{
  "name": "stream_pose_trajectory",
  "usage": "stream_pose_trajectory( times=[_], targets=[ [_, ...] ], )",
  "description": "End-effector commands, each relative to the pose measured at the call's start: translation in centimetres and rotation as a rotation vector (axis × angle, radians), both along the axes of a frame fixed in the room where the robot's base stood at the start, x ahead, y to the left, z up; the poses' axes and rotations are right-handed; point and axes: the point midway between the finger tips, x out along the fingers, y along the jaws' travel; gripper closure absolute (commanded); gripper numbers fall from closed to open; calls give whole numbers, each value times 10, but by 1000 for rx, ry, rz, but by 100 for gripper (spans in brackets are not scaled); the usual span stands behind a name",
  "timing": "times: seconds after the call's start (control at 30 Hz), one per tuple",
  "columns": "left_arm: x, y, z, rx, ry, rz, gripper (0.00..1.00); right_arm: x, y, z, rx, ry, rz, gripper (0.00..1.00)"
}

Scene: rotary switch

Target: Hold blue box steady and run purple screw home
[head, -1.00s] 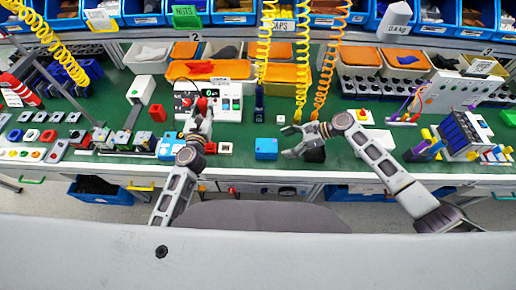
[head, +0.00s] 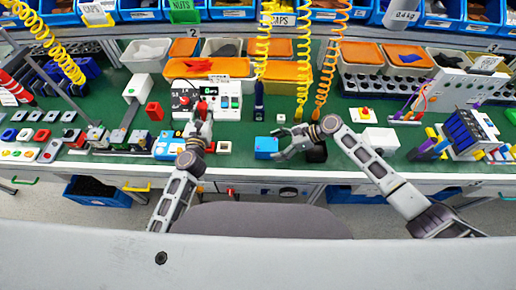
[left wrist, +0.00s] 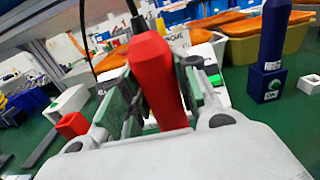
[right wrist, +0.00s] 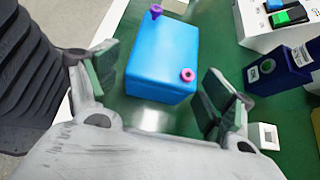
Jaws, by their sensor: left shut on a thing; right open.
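The blue box (head: 265,148) sits on the green bench near its front edge. In the right wrist view the box (right wrist: 163,60) lies between and just beyond the fingers of my open right gripper (right wrist: 160,88); I see no clear contact. A purple screw (right wrist: 155,12) stands up from the box at its far edge, and a pinker screw head or ring (right wrist: 187,75) sits near the opposite corner. In the head view my right gripper (head: 277,145) is just right of the box. My left gripper (head: 202,118) is shut on a red tool handle (left wrist: 156,75), left of the box.
A white control panel (head: 228,97) stands behind my left gripper. A dark blue holder (head: 259,108) and a small white block (head: 280,118) are behind the box. A small pale block (head: 224,147) lies left of it. Orange-topped bins (head: 290,80) line the back.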

Motion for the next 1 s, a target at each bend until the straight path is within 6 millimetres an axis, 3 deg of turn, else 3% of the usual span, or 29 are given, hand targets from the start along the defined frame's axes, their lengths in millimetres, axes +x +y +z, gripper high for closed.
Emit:
stream_pose_trajectory(
  times=[0.3,0.7,1.0],
  targets=[
    [1,0,8,0,-3,0,100,1,17,-8,1,-3,-1,18],
    [0,0,8,0,-3,0,100,1,19,-11,0,-3,-1,18],
    [0,0,8,0,-3,0,100,1,19,-11,0,-3,-1,54]
  ],
)
